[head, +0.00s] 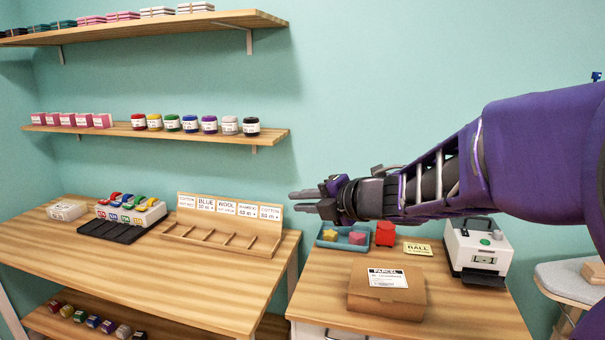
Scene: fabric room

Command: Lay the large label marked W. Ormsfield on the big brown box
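The big brown box (388,303) sits on the right-hand wooden table. A large white label (388,278) headed PARCEL lies on its top, toward the back. The smaller line under the heading looks like a name, but it is too small to read surely. My gripper (294,201) is up in the air, left of the box and above table height, with its fingers pointing left. The two fingers are apart with nothing between them. It is clear of the box and the label.
Behind the box are a blue tray (329,243) with small blocks, a red object (385,234) and a yellow label (418,249). A white label printer (477,250) stands to the right. The left table holds a wooden card rack (221,241) and a stamp stand (131,211).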

